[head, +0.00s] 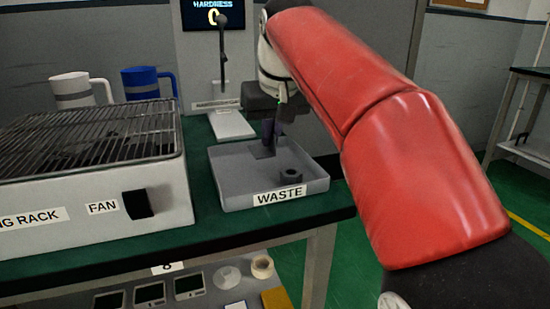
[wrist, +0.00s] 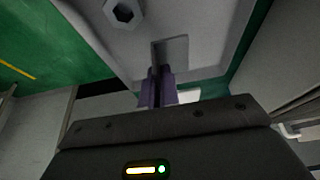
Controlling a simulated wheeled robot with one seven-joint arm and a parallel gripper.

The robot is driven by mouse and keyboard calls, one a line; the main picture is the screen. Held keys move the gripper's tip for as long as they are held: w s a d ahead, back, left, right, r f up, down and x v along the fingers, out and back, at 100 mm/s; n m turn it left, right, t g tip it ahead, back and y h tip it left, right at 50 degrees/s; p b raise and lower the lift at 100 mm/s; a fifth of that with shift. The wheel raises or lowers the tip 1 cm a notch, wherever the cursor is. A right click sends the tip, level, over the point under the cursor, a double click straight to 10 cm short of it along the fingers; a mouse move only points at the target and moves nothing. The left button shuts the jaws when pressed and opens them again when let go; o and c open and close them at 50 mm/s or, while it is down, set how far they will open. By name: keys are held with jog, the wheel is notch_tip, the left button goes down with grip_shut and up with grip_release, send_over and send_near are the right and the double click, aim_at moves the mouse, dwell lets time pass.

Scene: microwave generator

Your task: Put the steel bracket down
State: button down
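The steel bracket (head: 264,152) is a small grey piece at the tips of my gripper (head: 271,138), inside the grey tray labelled WASTE (head: 225,183). In the wrist view, the bracket (wrist: 174,50) shows as a grey plate beyond the purple fingertips (wrist: 157,74). The fingers are close together and look shut on the bracket's edge. The gripper points down into the rear part of the tray. The bracket is low, close to the tray floor; I cannot tell whether it touches it.
A dark hex nut (head: 291,174) lies in the tray, right of the bracket. A rack box with a wire grill (head: 90,140) stands left of the tray, with white (head: 78,90) and blue (head: 148,82) mugs behind. A hardness tester (head: 230,124) stands behind the tray.

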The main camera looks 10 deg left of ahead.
aim_at(272, 150)
notch_tip(272, 150, down, 4)
jog(key=b, duration=0.4)
jog(key=shift+f, duration=0.15)
jog(key=c, duration=2.1)
grip_release()
jog(key=o, duration=0.5)
jog(key=shift+c, duration=0.2)
